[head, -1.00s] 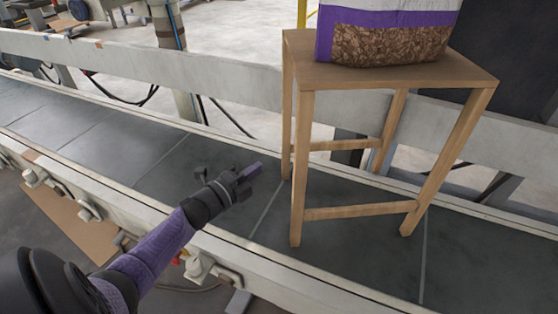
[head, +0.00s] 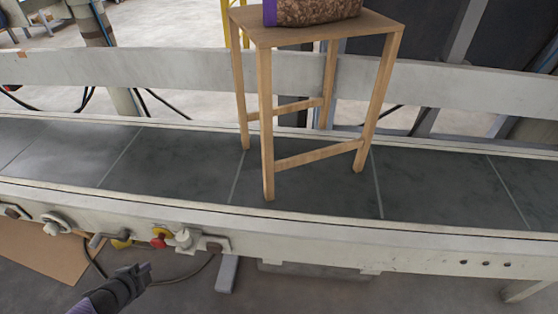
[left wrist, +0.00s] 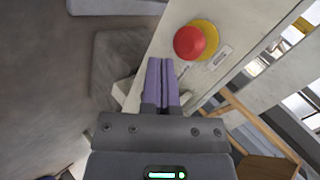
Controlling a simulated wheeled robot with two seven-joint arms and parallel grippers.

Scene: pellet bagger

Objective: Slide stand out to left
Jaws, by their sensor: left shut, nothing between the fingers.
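The wooden stand (head: 330,28) stands upright on the dark conveyor belt (head: 190,165) in the head view, its legs on the belt. A pellet bag (head: 312,10), brown with a purple edge, rests on its top; most of the bag is cut off by the frame. My left gripper (head: 142,272) is low at the left, in front of the conveyor's near rail and apart from the stand. In the left wrist view its purple fingers (left wrist: 160,82) are together and empty. The stand's wooden frame (left wrist: 262,125) shows there at lower right. My right gripper is not in view.
A red and yellow stop button (head: 158,238) sits on the conveyor's near side, close to my left gripper; it also shows in the left wrist view (left wrist: 190,42). A far guard rail (head: 170,72) runs behind the stand. The belt left of the stand is clear.

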